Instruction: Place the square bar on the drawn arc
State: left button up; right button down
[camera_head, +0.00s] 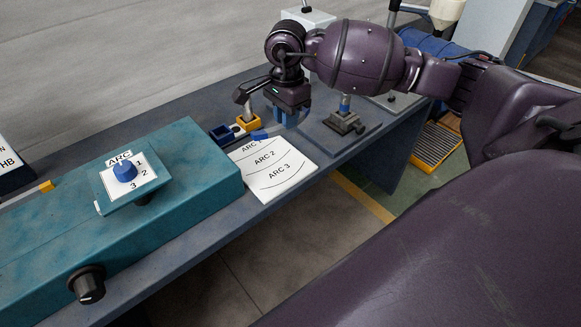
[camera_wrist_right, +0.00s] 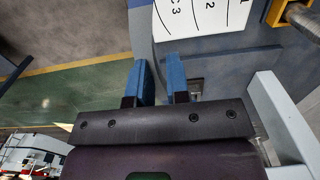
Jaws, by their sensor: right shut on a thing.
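My right gripper (camera_head: 283,118) hangs at the far side of the bench, beyond the arc sheet, with its blue fingers pointing down. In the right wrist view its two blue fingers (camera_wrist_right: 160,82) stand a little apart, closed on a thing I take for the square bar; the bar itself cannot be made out. The white sheet (camera_head: 274,169) carries the curved lines ARC 1, ARC 2 and ARC 3, and also shows in the right wrist view (camera_wrist_right: 195,18). A teal selector box (camera_head: 185,170) has a blue ARC knob (camera_head: 124,170). My left gripper is out of view.
A yellow block (camera_head: 240,126) and a dark blue tray (camera_head: 221,135) stand behind the sheet, with a small blue piece (camera_head: 260,134) at its edge. A dark clamp-like fixture (camera_head: 345,122) stands on a plate to the right. The bench's front edge runs close by the sheet.

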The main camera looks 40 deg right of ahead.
aim_at(287, 176)
notch_tip(287, 176, down, 17)
jog(key=shift+f, duration=0.2)
dwell(0.4)
jog(key=shift+f, duration=0.15)
jog(key=c, duration=1.5)
grip_release()
jog(key=shift+c, duration=0.2)
jog(key=o, duration=0.4)
jog(key=shift+o, duration=0.2)
